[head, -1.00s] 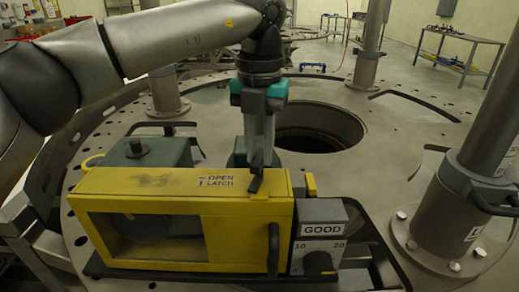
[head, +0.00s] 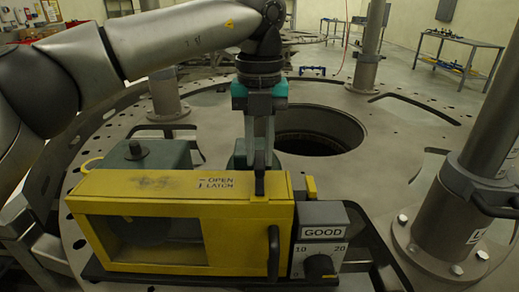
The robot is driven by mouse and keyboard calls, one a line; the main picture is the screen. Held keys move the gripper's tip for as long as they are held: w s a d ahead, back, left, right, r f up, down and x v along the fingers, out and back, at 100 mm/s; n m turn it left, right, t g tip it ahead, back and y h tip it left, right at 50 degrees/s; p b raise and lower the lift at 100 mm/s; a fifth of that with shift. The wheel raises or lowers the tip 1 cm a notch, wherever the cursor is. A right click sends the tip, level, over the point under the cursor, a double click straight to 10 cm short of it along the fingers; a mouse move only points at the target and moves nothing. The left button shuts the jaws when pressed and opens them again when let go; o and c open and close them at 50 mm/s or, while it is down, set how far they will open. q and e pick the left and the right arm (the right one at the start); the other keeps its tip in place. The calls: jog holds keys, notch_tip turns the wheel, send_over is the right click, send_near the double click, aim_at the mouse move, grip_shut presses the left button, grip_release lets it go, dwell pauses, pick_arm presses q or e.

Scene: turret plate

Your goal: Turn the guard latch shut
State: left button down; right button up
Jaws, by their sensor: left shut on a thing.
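The yellow guard (head: 180,187) has a window in its front and stands on a dark base on the turret plate. A label (head: 216,183) on its top reads OPEN and LATCH. The small black guard latch (head: 260,187) is to the right of the label, at the guard's top. It points nearly straight toward the front in the picture. My left gripper (head: 259,170) comes down from above and is shut on the latch. The fingers hide the latch's upper part. My right gripper is out of view.
A grey box (head: 321,232) marked GOOD with a black knob stands against the guard's right side. A black handle (head: 274,250) is on the guard's front. A grey-green housing (head: 140,157) is behind. A thick post (head: 460,200) rises at right.

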aim_at(260, 158)
pick_arm(q)
jog(key=c, duration=0.8)
grip_release()
jog(key=shift+o, duration=0.2)
notch_tip(260, 158, up, 15)
jog(key=p, duration=0.3)
jog(key=shift+r, duration=0.2)
